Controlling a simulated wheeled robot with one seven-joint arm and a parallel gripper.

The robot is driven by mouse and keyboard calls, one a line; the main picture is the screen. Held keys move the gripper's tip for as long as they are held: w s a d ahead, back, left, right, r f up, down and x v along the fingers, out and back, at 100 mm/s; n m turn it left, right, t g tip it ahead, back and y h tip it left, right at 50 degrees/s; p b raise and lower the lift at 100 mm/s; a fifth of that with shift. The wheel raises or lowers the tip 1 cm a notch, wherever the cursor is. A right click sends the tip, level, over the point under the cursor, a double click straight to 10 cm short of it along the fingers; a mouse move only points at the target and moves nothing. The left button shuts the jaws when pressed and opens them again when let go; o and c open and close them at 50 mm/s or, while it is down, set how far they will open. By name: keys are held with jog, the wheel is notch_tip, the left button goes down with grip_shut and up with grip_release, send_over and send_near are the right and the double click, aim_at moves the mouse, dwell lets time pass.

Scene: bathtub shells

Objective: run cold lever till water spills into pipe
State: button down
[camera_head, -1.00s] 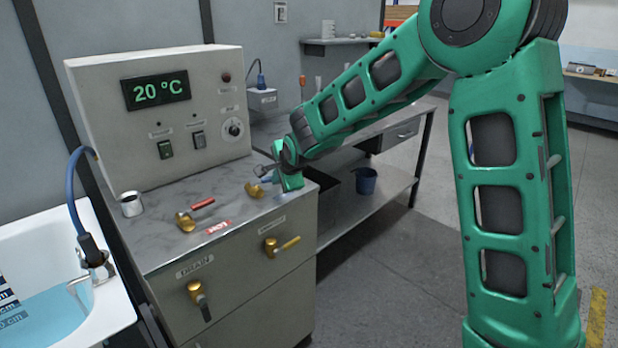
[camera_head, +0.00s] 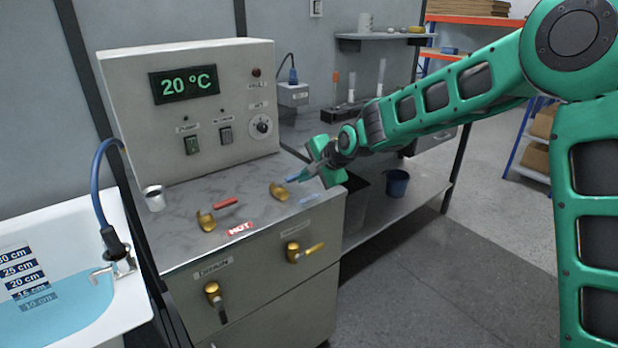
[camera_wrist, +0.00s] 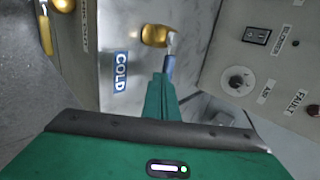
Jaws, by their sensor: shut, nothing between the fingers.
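The cold lever is a brass valve (camera_head: 279,191) with a blue handle (camera_head: 297,178), on the marble counter right of the red hot lever (camera_head: 224,203). The valve (camera_wrist: 154,36) and blue handle (camera_wrist: 169,65) also show in the wrist view, beside the COLD label (camera_wrist: 120,72). My gripper (camera_head: 316,172) is shut and empty at the handle's end; its fingertips (camera_wrist: 162,80) overlap the handle there, and I cannot tell if they touch. The tub (camera_head: 132,300) holds blue water (camera_head: 65,308) with the 10 cm mark submerged. No overflow pipe is clearly visible.
The control box (camera_head: 190,105) reads 20 °C. A white cup (camera_head: 154,199) stands at the counter's left. The drain lever (camera_head: 213,293) and another brass lever (camera_head: 303,252) stick out from the cabinet front. A blue bucket (camera_head: 397,183) sits on the lower shelf. The floor in front is clear.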

jog(key=shift+d, duration=0.1)
dwell(0.3)
jog(key=shift+s+d, duration=0.25)
jog(key=shift+s, duration=0.1)
jog(key=shift+s+d, duration=0.8)
jog(key=shift+s, duration=0.3)
jog(key=v, duration=1)
jog(key=s+d+f+n+g+h, duration=0.15)
jog(key=s+d, duration=0.35)
jog(key=d, duration=0.5)
jog(key=s+d+h, duration=0.3)
jog(key=s+d, duration=0.1)
jog(key=d, duration=0.6)
jog(key=s+d+f+g+h, duration=0.15)
jog(key=s+d, duration=0.35)
jog(key=d, duration=0.5)
jog(key=s+d+f+g, duration=0.1)
jog(key=s+d, duration=0.2)
jog(key=s, duration=0.5)
jog(key=s+d+f+n+g, duration=0.1)
jog(key=s+d, duration=0.3)
jog(key=s, duration=0.5)
jog(key=s+d+f+g, duration=0.1)
jog(key=s+d, duration=0.3)
jog(key=s, duration=0.5)
jog(key=shift+g, duration=0.5)
